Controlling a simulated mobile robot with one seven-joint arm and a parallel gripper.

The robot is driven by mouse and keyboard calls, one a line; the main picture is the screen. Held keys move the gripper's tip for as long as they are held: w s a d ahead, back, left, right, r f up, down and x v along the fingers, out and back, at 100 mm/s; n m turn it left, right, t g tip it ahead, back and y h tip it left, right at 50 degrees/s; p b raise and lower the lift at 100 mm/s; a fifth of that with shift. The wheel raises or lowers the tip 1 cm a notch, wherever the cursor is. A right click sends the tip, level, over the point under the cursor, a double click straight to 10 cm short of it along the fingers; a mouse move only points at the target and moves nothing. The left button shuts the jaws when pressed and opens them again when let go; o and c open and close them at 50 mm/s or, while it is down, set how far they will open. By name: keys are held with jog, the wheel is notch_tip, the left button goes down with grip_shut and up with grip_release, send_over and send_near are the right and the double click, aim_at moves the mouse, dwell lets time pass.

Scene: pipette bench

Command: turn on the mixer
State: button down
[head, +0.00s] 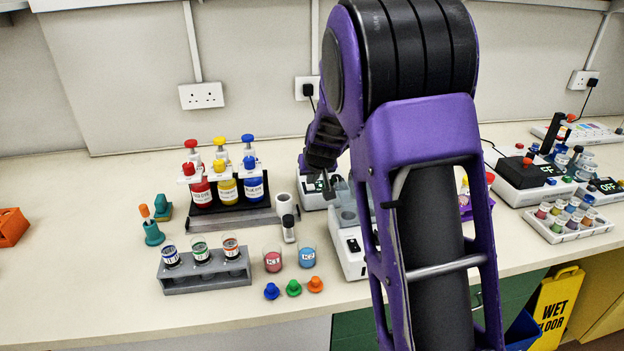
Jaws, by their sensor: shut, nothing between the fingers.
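My gripper (326,186) points down above a small white device (312,197) at the back middle of the bench, close to its top. The fingers look shut and empty. Whether they touch the device cannot be told. A white device with a dark switch panel (352,250) stands in front of it, partly hidden by my arm. At the right, a white device with a black top, a red knob and a display reading OFF (523,171) stands by the wall side. A second small display (606,186) stands beside it. Which device is the mixer is not clear from this view.
A rack with red, yellow and blue bottles (228,221), a grey vial rack (205,284), two labelled beakers (273,262) and coloured stoppers (293,288) stand left of my arm. A cup rack (569,232) is at right.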

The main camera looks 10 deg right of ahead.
jog(key=shift+r, duration=0.15)
jog(key=shift+r+p, duration=0.3)
jog(key=shift+r, duration=0.05)
notch_tip(320, 180, up, 3)
jog(key=shift+s+d+r+p, duration=0.1)
jog(key=shift+p, duration=0.65)
jog(key=s+r, duration=0.6)
jog(key=s, duration=0.2)
jog(key=shift+s, duration=0.1)
